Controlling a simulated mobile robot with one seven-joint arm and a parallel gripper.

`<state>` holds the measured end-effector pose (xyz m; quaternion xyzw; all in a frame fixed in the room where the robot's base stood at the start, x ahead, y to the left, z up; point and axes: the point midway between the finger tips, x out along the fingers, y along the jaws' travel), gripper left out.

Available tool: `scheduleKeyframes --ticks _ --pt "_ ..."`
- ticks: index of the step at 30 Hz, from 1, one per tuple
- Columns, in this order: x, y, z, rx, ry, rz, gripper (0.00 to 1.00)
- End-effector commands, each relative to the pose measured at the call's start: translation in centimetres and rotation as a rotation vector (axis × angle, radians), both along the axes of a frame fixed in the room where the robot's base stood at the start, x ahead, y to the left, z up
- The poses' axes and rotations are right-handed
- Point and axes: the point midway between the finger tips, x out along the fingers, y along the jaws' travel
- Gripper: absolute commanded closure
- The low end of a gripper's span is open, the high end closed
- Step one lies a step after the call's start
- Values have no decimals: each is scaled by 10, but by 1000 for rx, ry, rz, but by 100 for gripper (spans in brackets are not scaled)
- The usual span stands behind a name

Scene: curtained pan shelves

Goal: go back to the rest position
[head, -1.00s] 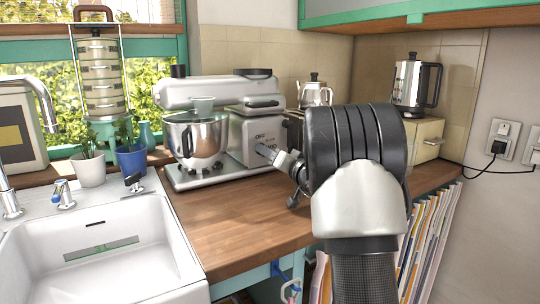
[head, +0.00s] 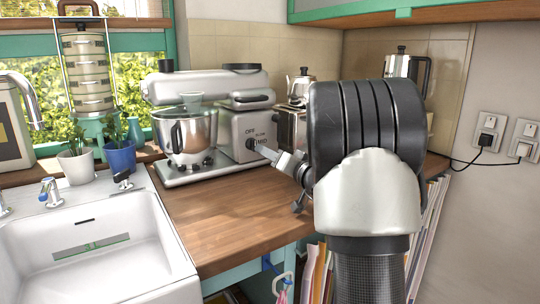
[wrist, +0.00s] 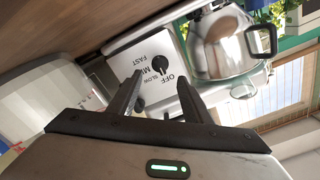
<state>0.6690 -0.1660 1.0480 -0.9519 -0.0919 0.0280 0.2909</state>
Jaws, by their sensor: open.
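My gripper (wrist: 160,88) is open in the wrist view, with its two dark fingers spread and nothing held between them. Beyond the fingertips is the black knob (wrist: 160,67) on the mixer's control face, marked OFF, SLOW and FAST. The knob appears between the fingers in the picture, and how far away it is cannot be told exactly. In the head view my arm covers the right middle, and the gripper end points left at the white stand mixer (head: 205,87) with its steel bowl (head: 193,140). My arm hides part of the gripper there.
A wooden counter (head: 225,215) is clear in front of the mixer. A white sink (head: 95,250) is at the left, with a white pot (head: 76,167) and a blue pot (head: 119,156) behind it. Kettles and a toaster stand behind my arm. Folders fill a shelf below.

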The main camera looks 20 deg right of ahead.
Motion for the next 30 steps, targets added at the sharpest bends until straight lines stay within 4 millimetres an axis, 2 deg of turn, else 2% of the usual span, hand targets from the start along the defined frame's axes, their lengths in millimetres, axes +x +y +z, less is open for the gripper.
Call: scheduleKeyframes --ticks 8,11,14,17,18,20,21,23,24,27,30 --pt "0 3 1 1 2 6 55" --pt "-6 20 6 8 16 48 55" --pt "-22 60 16 24 63 148 55" --pt "-57 119 23 36 158 294 55" --pt "-76 145 24 33 208 355 55" --pt "-108 178 22 20 295 437 55" --pt "-132 198 18 5 358 484 55" --pt "-170 223 10 -32 460 541 55" --pt "-197 236 2 -66 531 569 55" --pt "-261 252 -20 -171 702 586 55" --pt "-311 246 -42 -287 835 538 55"
